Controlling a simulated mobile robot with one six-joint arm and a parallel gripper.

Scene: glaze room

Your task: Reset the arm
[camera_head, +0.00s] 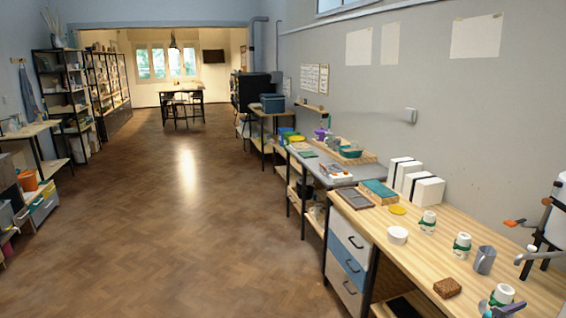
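I cannot make out my gripper in the head view. The long wooden workbench (402,222) runs along the right wall. On it stand several white jars with green labels, one of them near the middle (428,221). A grey metal pitcher (485,260) stands to their right, and a brown sponge-like block (447,287) lies near the front edge. A dark-legged, light-coloured device with orange-tipped parts (548,225) is cut off by the right edge. I cannot tell what it is.
A white round tub (397,236), a yellow disc (397,210) and white boxes (427,190) are on the bench. Drawers (349,265) sit below it. Shelves (62,85) line the left wall. The wooden floor (175,225) between is clear.

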